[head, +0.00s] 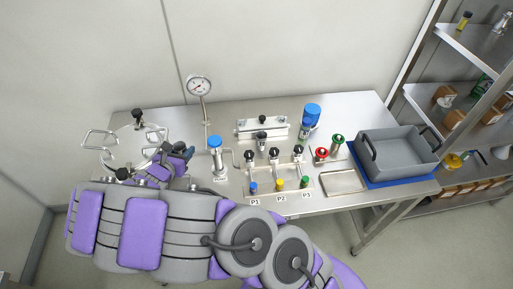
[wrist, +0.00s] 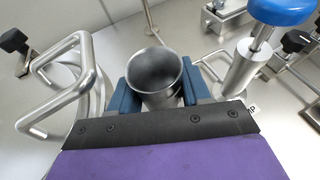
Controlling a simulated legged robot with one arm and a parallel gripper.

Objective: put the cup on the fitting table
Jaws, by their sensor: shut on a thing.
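The steel cup (wrist: 155,72) is in the wrist view, its open mouth toward the camera and its inside looking empty. My gripper (wrist: 158,88) is shut on the cup, one blue finger on each side. In the head view my gripper (head: 178,152) is over the left part of the steel fitting table (head: 355,112), and I cannot clearly make out the cup there. I cannot tell whether the cup's base touches the table.
A steel vessel with loop handles (head: 125,150) stands left of my gripper. A blue-topped pump (head: 215,155) stands to the right, near valves and coloured caps. A grey bin (head: 400,155) is at the table's right end. The back right is clear.

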